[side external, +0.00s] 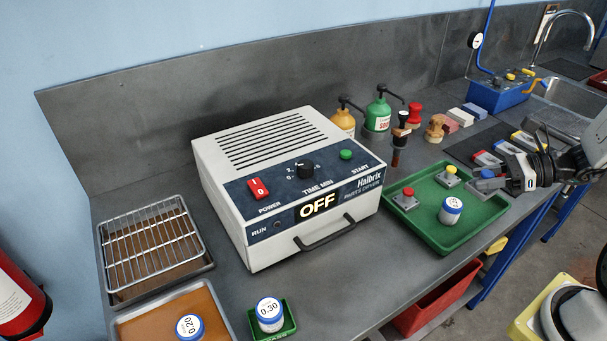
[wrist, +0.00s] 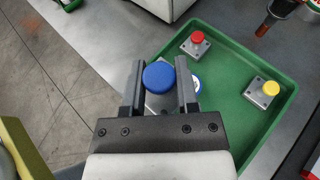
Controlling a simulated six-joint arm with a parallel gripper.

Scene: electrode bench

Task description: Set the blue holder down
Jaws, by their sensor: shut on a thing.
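The blue holder, a blue knob (wrist: 158,77) on a grey metal block, sits between the two fingers of my gripper (wrist: 160,88) in the wrist view. My gripper is shut on it. In the side view the blue holder (side external: 487,174) shows at my gripper's tip, by the right part of the green tray (side external: 427,238). I cannot tell its height over the tray. The red holder (side external: 408,195) and the yellow holder (side external: 451,175) stand upright in the tray. My gripper's fingers hide part of the blue holder's block in the wrist view.
A white jar with a blue lid (side external: 451,210) stands in the tray, partly hidden by a finger in the wrist view. The parts dryer (side external: 285,185) stands left of the tray. The tray floor between the red and yellow holders is bare.

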